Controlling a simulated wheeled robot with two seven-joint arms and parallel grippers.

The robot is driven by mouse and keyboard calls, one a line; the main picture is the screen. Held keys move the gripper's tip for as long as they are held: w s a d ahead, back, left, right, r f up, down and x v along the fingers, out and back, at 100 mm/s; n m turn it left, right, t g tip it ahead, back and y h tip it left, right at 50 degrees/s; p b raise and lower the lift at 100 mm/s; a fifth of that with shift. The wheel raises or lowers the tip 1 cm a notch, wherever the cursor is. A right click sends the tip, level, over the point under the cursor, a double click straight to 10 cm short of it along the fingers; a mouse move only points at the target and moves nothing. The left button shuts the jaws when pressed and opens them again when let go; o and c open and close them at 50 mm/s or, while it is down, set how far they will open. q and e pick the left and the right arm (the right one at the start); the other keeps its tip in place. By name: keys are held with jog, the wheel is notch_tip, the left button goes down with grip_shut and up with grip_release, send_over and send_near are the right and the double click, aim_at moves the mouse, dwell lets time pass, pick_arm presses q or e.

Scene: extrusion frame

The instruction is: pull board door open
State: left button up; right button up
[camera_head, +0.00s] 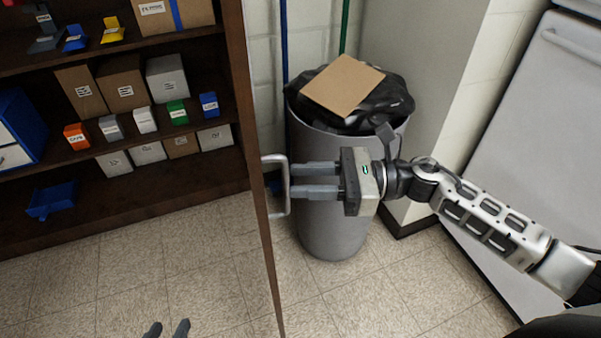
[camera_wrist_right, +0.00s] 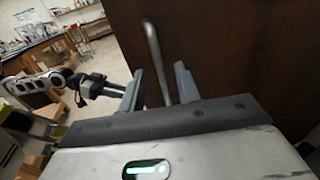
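The dark brown board door (camera_head: 240,90) shows nearly edge-on in the head view, with shelves visible to its left. Its grey bar handle (camera_head: 286,185) sticks out on the right side. My right gripper (camera_head: 294,180) points left at the handle, its fingers apart with the tips at the bar. In the right wrist view the handle (camera_wrist_right: 156,60) stands between the spread fingers, in front of the brown panel (camera_wrist_right: 240,50); contact cannot be told.
A grey bin (camera_head: 335,220) with a black bag and cardboard (camera_head: 343,86) stands behind my right gripper. Shelves (camera_head: 150,190) hold several small boxes and bins. A wall corner and a light grey cabinet (camera_head: 530,120) are at right. The tiled floor in front is clear.

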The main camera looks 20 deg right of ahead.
pick_arm(q)
jog(key=shift+f, duration=0.1)
pick_arm(e)
jog(key=shift+w+a, duration=0.2)
jog(key=shift+a, duration=0.4)
